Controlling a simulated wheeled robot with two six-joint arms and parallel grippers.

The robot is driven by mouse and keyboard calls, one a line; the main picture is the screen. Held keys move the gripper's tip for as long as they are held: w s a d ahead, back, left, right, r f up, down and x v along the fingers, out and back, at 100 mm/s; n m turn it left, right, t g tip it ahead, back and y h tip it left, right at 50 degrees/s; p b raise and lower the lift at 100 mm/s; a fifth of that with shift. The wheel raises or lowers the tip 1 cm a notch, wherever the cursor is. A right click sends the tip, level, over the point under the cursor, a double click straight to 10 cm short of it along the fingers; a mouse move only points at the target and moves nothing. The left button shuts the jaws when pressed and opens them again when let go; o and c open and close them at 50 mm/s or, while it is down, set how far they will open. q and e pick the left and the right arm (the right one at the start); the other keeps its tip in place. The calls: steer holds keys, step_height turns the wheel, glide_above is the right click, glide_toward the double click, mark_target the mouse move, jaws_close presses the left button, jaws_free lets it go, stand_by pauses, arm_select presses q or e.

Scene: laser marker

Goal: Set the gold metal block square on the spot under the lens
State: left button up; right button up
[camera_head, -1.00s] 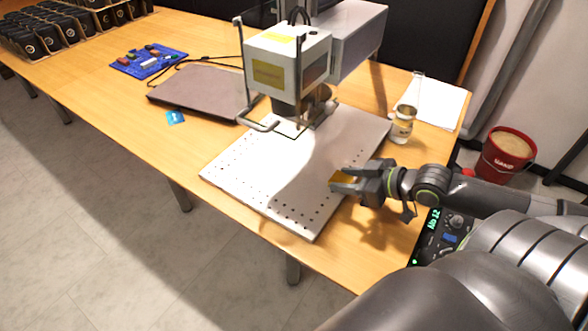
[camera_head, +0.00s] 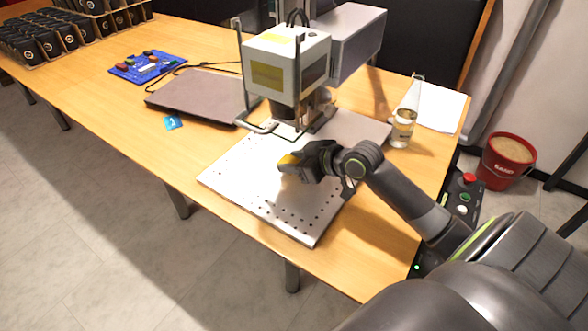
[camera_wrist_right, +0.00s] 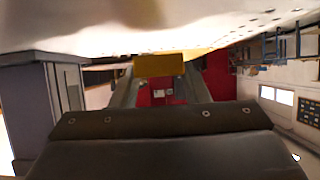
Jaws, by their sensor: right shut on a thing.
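The gold metal block (camera_head: 289,160) is held between the fingers of my right gripper (camera_head: 297,163), above the perforated metal plate (camera_head: 265,190). In the right wrist view the gold block (camera_wrist_right: 158,65) sits across the ends of my right gripper's fingers (camera_wrist_right: 158,80). The laser marker's white head (camera_head: 285,70) with its dark lens (camera_head: 287,108) stands behind the block, over the rear of the plate. The spot under the lens cannot be made out clearly. My left gripper is not in view.
A metal guard frame (camera_head: 262,127) stands at the front of the marker head. A glass beaker (camera_head: 402,128) and white paper (camera_head: 435,105) are right of the plate. The plate's front is clear.

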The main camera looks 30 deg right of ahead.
step_height(320, 180, down, 3)
steer(key=shift+r, duration=0.2)
steer(key=shift+f, duration=0.2)
steer(key=shift+f, duration=0.15)
steer(key=o, duration=0.8)
steer(key=shift+c, duration=0.2)
steer(key=shift+o, duration=1.2)
